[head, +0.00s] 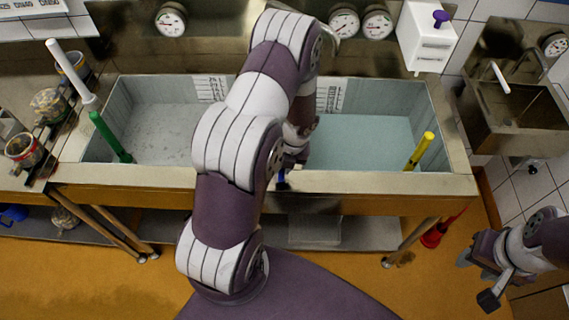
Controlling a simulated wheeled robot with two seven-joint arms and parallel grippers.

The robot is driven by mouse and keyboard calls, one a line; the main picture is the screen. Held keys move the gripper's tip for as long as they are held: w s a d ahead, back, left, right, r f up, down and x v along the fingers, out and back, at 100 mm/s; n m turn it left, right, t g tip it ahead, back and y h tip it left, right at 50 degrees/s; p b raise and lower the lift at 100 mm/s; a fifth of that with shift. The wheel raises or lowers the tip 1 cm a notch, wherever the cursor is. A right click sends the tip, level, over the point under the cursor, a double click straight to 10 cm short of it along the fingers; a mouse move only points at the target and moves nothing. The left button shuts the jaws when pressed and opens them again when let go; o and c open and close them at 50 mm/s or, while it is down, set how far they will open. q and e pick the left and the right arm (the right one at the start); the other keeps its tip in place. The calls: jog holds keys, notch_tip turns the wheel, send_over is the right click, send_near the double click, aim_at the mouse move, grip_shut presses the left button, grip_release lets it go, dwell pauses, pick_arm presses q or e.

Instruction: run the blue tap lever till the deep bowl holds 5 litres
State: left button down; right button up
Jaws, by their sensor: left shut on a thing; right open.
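A metal double sink has a left bowl (115,85) and a right bowl (440,120), each with a scale on its back wall. The right bowl holds blue-green water; the left bowl's bottom looks pale and speckled. I cannot tell from above which is deeper, and the scale figures are too small to read. The blue tap lever (282,179) shows at the sink's front edge, between the bowls. My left gripper (287,168) is shut on it, partly hidden by my arm. My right gripper (476,273) is open and empty, low at the right, away from the sink.
A green stick (110,137) stands in the left bowl and a yellow one (419,151) in the right bowl. Round dials (171,19) line the back wall. A white box (427,38) with a purple knob stands behind. A small basin (515,115) is at right. Jars (48,105) stand at left.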

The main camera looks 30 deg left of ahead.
pick_arm(q)
jog(key=shift+w+a+r, duration=0.1)
jog(key=shift+w, duration=0.1)
jog(key=c, duration=1.1)
grip_release()
jog(key=shift+o, duration=0.2)
jog(key=shift+s, duration=0.1)
notch_tip(320, 180, up, 12)
jog(key=w+d, duration=0.1)
jog(key=d, duration=0.1)
jog(key=shift+r, duration=0.2)
jog(key=shift+w, duration=0.1)
